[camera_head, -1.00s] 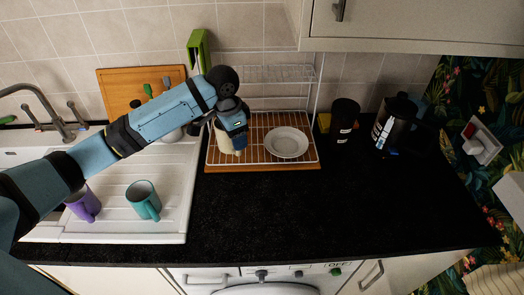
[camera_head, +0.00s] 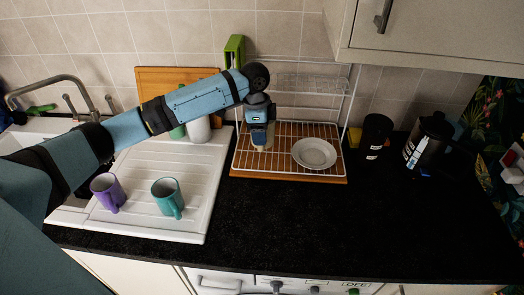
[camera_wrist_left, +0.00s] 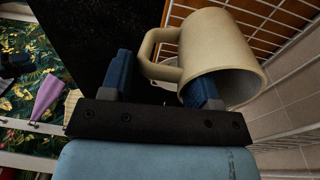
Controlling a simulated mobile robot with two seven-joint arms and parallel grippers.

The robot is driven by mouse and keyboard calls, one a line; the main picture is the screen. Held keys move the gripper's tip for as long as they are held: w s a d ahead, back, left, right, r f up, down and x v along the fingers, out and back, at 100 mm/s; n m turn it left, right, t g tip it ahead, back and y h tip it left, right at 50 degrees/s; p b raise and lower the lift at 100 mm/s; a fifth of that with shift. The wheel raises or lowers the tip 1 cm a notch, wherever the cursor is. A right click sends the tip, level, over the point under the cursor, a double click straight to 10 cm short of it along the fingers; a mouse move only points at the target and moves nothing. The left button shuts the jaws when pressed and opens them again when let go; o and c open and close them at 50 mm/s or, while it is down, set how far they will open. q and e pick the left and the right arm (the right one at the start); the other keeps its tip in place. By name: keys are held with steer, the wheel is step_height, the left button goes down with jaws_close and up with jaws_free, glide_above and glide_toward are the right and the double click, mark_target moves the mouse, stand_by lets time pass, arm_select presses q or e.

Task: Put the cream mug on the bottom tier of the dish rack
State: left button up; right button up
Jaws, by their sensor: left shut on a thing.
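The cream mug (camera_wrist_left: 218,48) shows large in the left wrist view, tilted, with its open mouth toward the lower right. My left gripper (camera_wrist_left: 165,78) is shut on it at the handle side. In the head view the left gripper (camera_head: 262,138) points down over the left part of the dish rack's (camera_head: 286,176) bottom tier. There the mug (camera_head: 263,147) is mostly hidden behind the gripper, close to the wires; I cannot tell whether it touches them. My right gripper is not in view.
A white plate (camera_head: 314,153) lies on the bottom tier, right of the gripper. The wire upper tier (camera_head: 310,84) is behind. A purple mug (camera_head: 107,192) and a teal mug (camera_head: 168,198) stand on the drainer. A black canister (camera_head: 376,135) and a kettle (camera_head: 428,143) stand right.

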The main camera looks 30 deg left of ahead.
arm_select(q)
step_height(320, 180, down, 8)
steer(key=shift+f+p, duration=0.2)
steer(key=shift+p, duration=0.2)
steer(key=o, duration=1.3)
steer(key=shift+f, duration=0.1)
